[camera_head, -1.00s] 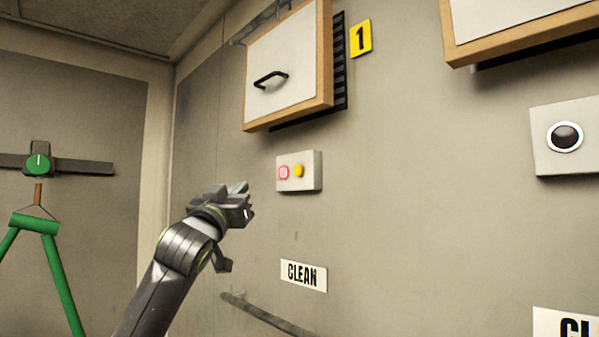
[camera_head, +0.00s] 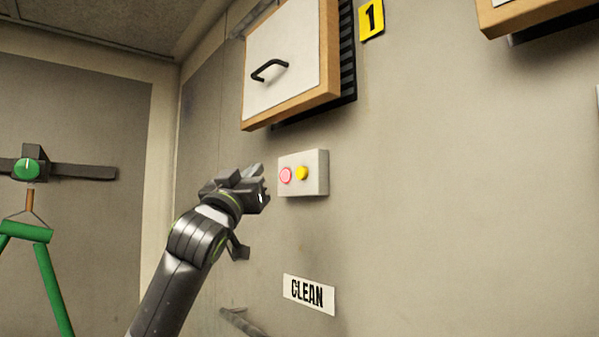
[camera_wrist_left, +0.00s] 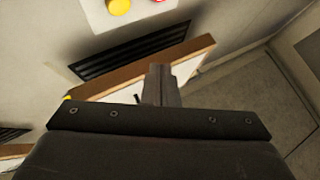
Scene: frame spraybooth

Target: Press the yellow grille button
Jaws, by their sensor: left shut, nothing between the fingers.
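The yellow button (camera_head: 302,173) sits on a pale box (camera_head: 318,172) on the wall, right of a round red button (camera_head: 286,175). My left gripper (camera_head: 264,185) is just left of the box in the head view, shut and empty, apart from the yellow button. In the left wrist view the yellow button (camera_wrist_left: 119,6) is at the top edge, with part of the red button beside it, and the shut fingers (camera_wrist_left: 160,84) are below them in the picture. My right gripper is not in view.
A wood-framed panel (camera_head: 290,60) with a black handle hangs above the box, over a dark grille (camera_head: 347,55). A yellow "1" sign (camera_head: 371,19) is beside it. A CLEAN label (camera_head: 309,294) is below. A green frame (camera_head: 45,255) hangs at left.

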